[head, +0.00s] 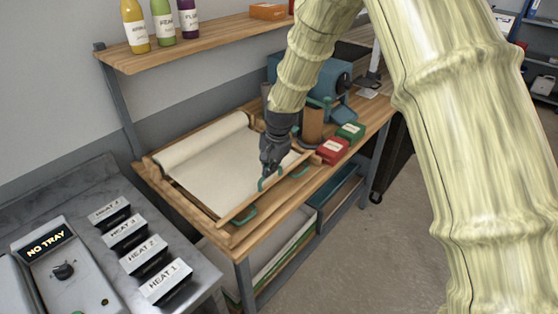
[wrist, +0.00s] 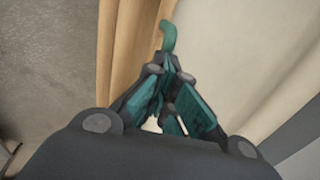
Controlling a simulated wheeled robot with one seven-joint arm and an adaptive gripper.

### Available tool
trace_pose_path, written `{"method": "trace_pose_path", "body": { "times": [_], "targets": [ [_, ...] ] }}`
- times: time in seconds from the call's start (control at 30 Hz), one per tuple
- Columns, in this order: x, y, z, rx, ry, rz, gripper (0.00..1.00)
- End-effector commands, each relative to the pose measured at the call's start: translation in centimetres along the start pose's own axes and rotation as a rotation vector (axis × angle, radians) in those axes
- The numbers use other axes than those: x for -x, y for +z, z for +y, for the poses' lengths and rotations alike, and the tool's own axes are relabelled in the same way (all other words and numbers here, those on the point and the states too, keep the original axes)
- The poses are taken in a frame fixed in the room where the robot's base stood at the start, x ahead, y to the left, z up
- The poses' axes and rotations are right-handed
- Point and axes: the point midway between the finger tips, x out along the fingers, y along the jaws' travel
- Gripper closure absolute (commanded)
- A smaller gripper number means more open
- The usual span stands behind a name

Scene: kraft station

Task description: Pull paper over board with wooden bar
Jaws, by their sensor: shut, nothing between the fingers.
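A cream paper sheet (head: 208,178) lies over the wooden board (head: 160,180) and runs from a paper roll (head: 200,142) at the back toward the front. A long wooden bar (head: 238,207) lies across the front end of the paper, with green handles (head: 243,215) near it. My gripper (head: 266,180) is over the middle of the bar, pointing down, shut and empty. In the wrist view, my gripper (wrist: 168,75) shows its teal fingers together. A teal hook (wrist: 168,38) shows just past the tips, and I cannot tell whether they touch. The bar's wood (wrist: 130,45) and paper (wrist: 235,60) lie below.
A red box (head: 332,151) and a green box (head: 351,131) stand right of the board. A blue machine (head: 330,75) stands behind. Heat blocks (head: 148,257) and a "NO TRAY" unit (head: 60,262) are at lower left. A bottle shelf (head: 200,45) hangs above. The front floor is clear.

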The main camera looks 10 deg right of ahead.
Motion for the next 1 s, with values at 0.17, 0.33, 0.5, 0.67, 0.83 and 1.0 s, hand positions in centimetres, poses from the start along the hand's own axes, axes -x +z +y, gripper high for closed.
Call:
{"method": "trace_pose_path", "body": {
  "times": [0.17,0.33,0.5,0.67,0.83,1.0],
  "targets": [
    [-1.07,1.50,0.75,0.020,0.016,-0.012,1.00],
    [-1.07,1.64,0.77,0.023,0.016,-0.013,1.00],
    [-1.06,1.61,0.81,0.022,0.017,-0.014,1.00],
    [-1.07,1.62,0.83,0.021,0.017,-0.014,0.74],
    [-0.97,1.60,0.72,0.021,0.015,-0.014,0.66],
    [-0.65,1.38,0.54,0.019,0.010,-0.010,0.66]
  ]
}}
